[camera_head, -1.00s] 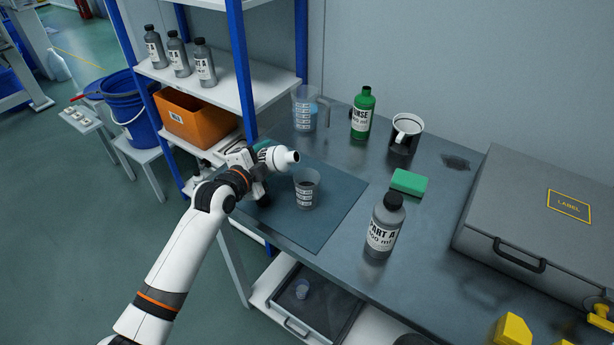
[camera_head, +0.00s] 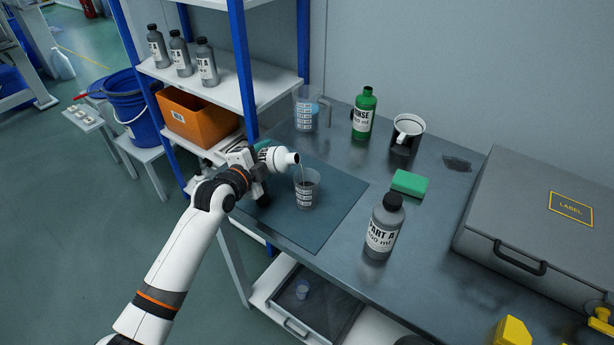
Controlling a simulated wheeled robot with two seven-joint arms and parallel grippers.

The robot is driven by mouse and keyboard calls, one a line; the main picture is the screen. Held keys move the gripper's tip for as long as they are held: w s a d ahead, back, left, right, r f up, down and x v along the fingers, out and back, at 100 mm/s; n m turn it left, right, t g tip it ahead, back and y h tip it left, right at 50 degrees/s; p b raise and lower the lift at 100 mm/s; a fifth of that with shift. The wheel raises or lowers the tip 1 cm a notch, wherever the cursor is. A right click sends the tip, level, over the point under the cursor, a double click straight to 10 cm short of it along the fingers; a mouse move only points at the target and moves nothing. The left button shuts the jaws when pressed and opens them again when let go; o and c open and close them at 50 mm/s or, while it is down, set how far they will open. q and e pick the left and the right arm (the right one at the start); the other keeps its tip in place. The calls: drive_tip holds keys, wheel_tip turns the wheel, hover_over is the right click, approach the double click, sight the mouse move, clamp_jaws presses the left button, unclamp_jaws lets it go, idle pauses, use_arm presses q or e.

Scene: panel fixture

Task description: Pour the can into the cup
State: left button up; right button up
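My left gripper (camera_head: 258,170) is shut on a white can with a dark printed label (camera_head: 277,157). The can is tipped onto its side, its spout pointing right, just above the cup. The clear graduated cup (camera_head: 306,190) stands upright on the dark mat, with dark content visible low inside. A thin stream seems to run from the spout down into the cup. The gripper partly hides the can's rear end. My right gripper is not in view.
On the bench stand a grey PART A bottle (camera_head: 383,228), green RINSE bottle (camera_head: 363,113), clear jug (camera_head: 306,108), black-and-white mug (camera_head: 406,134) and green sponge (camera_head: 409,183). A grey case (camera_head: 543,225) fills the right. The mat (camera_head: 338,205) is clear right of the cup.

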use_arm(q)
drive_tip(key=shift+d+r, duration=0.1)
drive_tip(key=shift+r, duration=0.05)
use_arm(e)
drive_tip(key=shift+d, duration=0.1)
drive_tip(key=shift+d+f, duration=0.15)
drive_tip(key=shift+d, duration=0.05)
use_arm(q)
drive_tip(key=shift+a+m, duration=0.2)
drive_tip(key=shift+m, duration=0.1)
drive_tip(key=shift+d, duration=0.15)
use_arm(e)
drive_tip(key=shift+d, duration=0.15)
use_arm(q)
drive_tip(key=shift+r, duration=0.1)
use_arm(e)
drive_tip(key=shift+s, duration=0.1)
use_arm(q)
drive_tip(key=shift+r, duration=0.1)
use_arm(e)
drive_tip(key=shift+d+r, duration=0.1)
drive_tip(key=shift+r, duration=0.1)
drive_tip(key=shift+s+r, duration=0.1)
use_arm(q)
drive_tip(key=shift+d+r+m, duration=0.1)
drive_tip(key=shift+m, duration=0.2)
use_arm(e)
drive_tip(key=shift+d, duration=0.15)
